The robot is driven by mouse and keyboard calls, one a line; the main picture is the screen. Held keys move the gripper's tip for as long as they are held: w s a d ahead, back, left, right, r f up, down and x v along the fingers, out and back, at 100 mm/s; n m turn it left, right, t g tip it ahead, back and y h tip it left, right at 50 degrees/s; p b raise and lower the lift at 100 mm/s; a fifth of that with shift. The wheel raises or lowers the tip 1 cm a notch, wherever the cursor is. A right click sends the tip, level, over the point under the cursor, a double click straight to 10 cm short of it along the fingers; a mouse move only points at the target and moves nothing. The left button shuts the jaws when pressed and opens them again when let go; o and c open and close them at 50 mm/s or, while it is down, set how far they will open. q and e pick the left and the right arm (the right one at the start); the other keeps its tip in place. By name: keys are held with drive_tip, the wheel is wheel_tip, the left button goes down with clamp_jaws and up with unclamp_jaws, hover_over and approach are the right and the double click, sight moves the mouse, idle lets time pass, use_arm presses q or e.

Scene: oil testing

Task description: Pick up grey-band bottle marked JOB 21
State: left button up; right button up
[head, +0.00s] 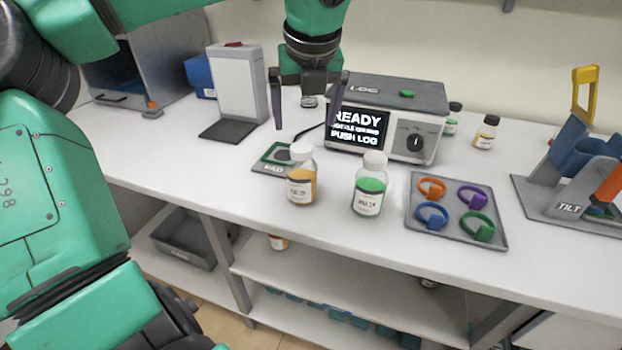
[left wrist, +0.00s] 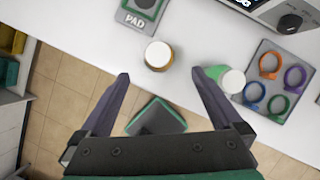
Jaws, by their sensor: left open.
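Two bottles stand near the table's front edge. One holds amber liquid (head: 301,180) with a white label and pale cap; the other is green with a white cap (head: 370,186). Their small label print is too blurred to read surely, and I cannot make out a grey band. My left gripper (head: 306,122) hangs open and empty, its fingers pointing down, above and apart from the bottles. In the left wrist view, the amber bottle (left wrist: 158,55) shows beyond and between the fingertips (left wrist: 161,75); the right finger partly covers the green bottle (left wrist: 231,80). My right gripper is not seen.
A PAD plate (head: 264,167) lies left of the bottles. A display box (head: 428,97) stands behind, with small bottles (head: 485,133) beside it. A tray of coloured rings (head: 413,231) and a TILT stand (head: 530,194) are at right. Shelves (head: 350,285) lie below.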

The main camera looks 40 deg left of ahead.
sight(301, 159)
use_arm(q)
drive_tip(key=p+x, duration=0.3)
drive_tip(key=x, duration=1)
drive_tip(key=shift+s+a+f, duration=0.15)
drive_tip(key=shift+a+f, duration=0.1)
drive_tip(key=shift+f, duration=0.25)
drive_tip(key=shift+r, duration=0.1)
drive_tip(key=c, duration=0.7)
clamp_jaws()
